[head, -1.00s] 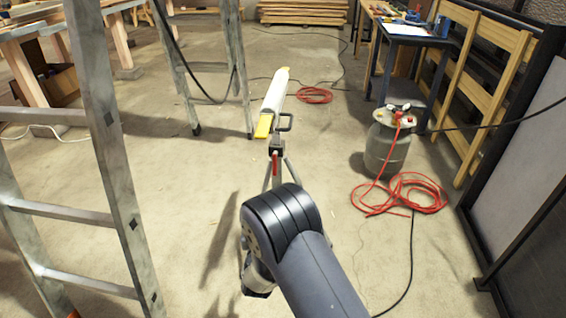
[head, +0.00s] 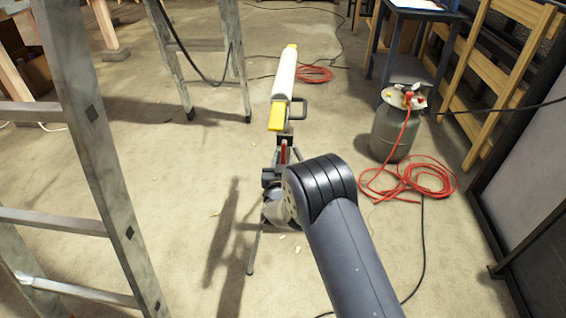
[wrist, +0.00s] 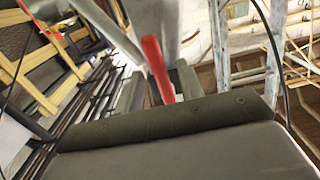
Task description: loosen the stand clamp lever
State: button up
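The stand is a thin tripod whose leg (head: 252,245) shows below my arm in the head view. It bears a white tube lamp (head: 284,82) with yellow ends and a dark bracket handle (head: 299,108). The red clamp lever (head: 284,153) stands roughly upright below the lamp. It also shows in the wrist view (wrist: 157,68), slanting down between my fingers. My gripper (wrist: 160,88) is open, with a finger on each side of the lever and gaps visible. In the head view my gripper (head: 270,178) is right beside the lever, partly hidden by my arm. Contact with the lever cannot be told.
An aluminium ladder (head: 95,130) stands close on the left, with another ladder leg (head: 240,70) behind. Bare concrete floor surrounds the stand.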

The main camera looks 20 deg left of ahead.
grip_shut()
dwell(0.3)
jog(key=shift+d, duration=0.1)
dwell(0.4)
jog(key=n, duration=0.2)
jog(key=d+n, duration=0.1)
jog(key=shift+w+d+r+n, duration=0.1)
jog(key=shift+w+r+n, duration=0.05)
jog(key=shift+n, duration=0.25)
jog(key=shift+w+d+r+n+p, duration=0.1)
jog(key=shift+d+r+n+p, duration=0.45)
jog(key=shift+n, duration=1.8)
jog(key=shift+w+d+r+n+p, duration=0.1)
jog(key=shift+d+r+n+p, duration=0.4)
jog(key=shift+n, duration=1.8)
jog(key=shift+w+d+r+n+p, duration=0.2)
jog(key=shift+r+n+p, duration=0.6)
jog(key=shift+n, duration=1.55)
jog(key=shift+s+r, duration=0.1)
jog(key=shift+r, duration=0.05)
